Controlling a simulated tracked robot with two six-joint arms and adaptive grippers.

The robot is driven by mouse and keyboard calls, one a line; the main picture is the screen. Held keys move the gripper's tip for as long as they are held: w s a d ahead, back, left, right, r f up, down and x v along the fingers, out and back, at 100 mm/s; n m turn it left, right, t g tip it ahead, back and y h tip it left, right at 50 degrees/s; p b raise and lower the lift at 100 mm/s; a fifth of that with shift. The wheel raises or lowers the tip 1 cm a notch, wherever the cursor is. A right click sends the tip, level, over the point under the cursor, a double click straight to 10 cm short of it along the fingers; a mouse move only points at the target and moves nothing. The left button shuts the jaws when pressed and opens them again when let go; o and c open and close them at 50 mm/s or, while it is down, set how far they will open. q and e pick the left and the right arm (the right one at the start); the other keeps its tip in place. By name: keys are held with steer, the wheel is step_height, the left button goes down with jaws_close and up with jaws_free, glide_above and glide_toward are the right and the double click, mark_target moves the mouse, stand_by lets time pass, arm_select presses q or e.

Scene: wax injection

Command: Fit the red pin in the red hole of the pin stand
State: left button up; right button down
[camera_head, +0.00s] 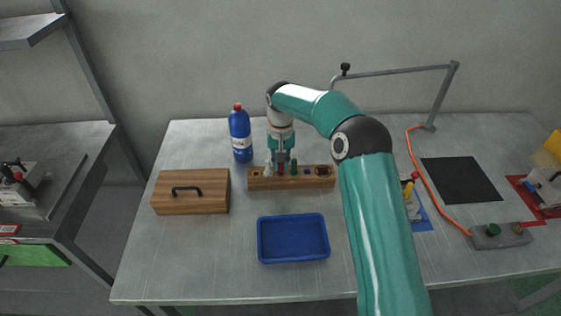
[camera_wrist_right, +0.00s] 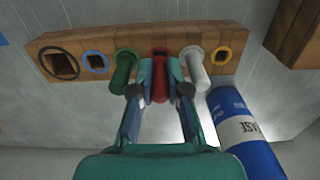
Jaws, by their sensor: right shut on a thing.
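The wooden pin stand (camera_head: 262,183) lies across the middle of the table. It also shows in the wrist view (camera_wrist_right: 180,36). My right gripper (camera_head: 281,165) is over the stand and shut on the red pin (camera_wrist_right: 160,65). The red pin is between the green pin (camera_wrist_right: 123,71) and the white pin (camera_wrist_right: 194,69), in line with the row of holes. Its end meets the stand where the red hole would be; the hole is hidden, and I cannot tell how deep the pin is. My left gripper is not in view.
Blue-ringed, yellow-ringed and black-ringed holes are empty. A blue bottle (camera_head: 240,135) stands close behind the stand. A wooden box with a handle (camera_head: 191,200) is to the left, and a blue tray (camera_head: 293,259) in front. The table's front left is clear.

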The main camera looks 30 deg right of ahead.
steer(key=shift+f+b, duration=0.3)
steer(key=shift+f, duration=0.3)
steer(key=c, duration=1.1)
jaws_free()
steer(key=shift+o, duration=0.2)
step_height(320, 180, up, 12)
steer(key=shift+f, duration=0.1)
